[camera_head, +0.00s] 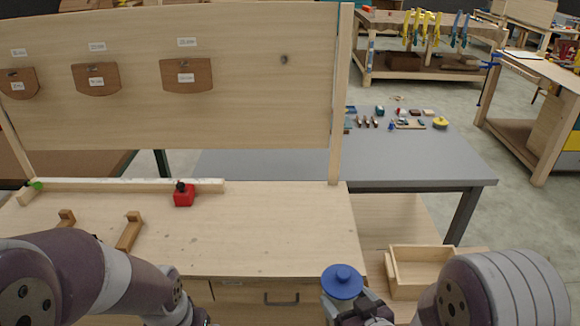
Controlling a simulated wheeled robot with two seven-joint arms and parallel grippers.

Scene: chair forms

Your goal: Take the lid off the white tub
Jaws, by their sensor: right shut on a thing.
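A round blue lid (343,279) with a knob on top shows at the bottom centre, in front of the bench edge. Its knob is uncovered. The white tub is mostly hidden below the lid and behind my gripper; only a little pale surface shows under the lid. My right gripper (352,310) is just below the lid, shut on what appears to be the tub's body. The lid sits on top, apparently level. My left arm comes in at the lower left, and its gripper is cut off by the bottom edge.
The wooden bench (270,225) is mostly clear, with a red block-like object (184,195) and wooden pieces (130,231) at left. An open wooden box (424,262) stands low at right. A grey table (440,160) with small items stands behind.

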